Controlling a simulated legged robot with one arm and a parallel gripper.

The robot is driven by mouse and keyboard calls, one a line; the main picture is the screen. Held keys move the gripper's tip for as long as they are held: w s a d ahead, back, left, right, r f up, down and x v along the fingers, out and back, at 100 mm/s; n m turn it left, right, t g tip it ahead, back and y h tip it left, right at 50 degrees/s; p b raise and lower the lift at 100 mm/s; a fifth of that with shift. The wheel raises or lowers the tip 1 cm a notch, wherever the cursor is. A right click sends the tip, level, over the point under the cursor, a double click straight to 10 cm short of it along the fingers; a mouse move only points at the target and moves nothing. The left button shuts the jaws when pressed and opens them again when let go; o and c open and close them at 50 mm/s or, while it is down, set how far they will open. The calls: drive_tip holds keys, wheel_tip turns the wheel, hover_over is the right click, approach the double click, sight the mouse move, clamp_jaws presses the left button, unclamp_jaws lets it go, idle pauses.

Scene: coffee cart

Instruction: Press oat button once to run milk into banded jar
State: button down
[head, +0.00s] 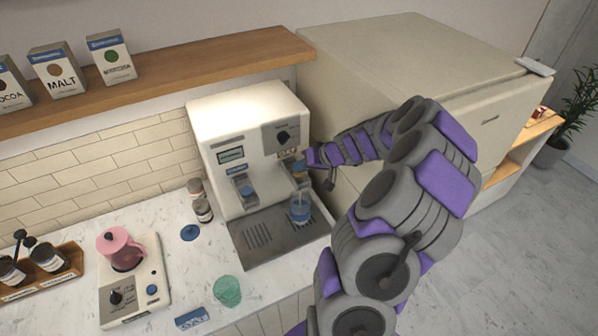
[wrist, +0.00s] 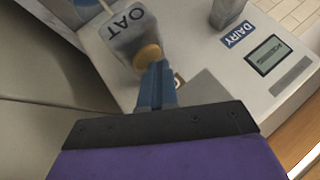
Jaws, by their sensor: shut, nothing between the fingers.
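The white milk machine (head: 245,120) stands on the counter. In the wrist view, the OAT label (wrist: 125,20) is on a grey dispenser block, with a round yellow-tan button (wrist: 148,54) below it. My gripper (wrist: 157,72) is shut and empty, its blue fingertips right at the button's edge; I cannot tell whether they touch it. In the head view, my gripper (head: 310,157) is at the machine's right side, above a bluish clear jar (head: 300,210) on the drip tray. The jar stands under the right outlet; any band on it is too small to make out.
A fridge-like cabinet (head: 400,75) is at the right.

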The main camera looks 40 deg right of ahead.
sight(302, 173)
drive_tip(key=shift+r, duration=0.9)
drive_tip(key=shift+r+p, duration=0.85)
drive_tip(key=shift+r, duration=1.65)
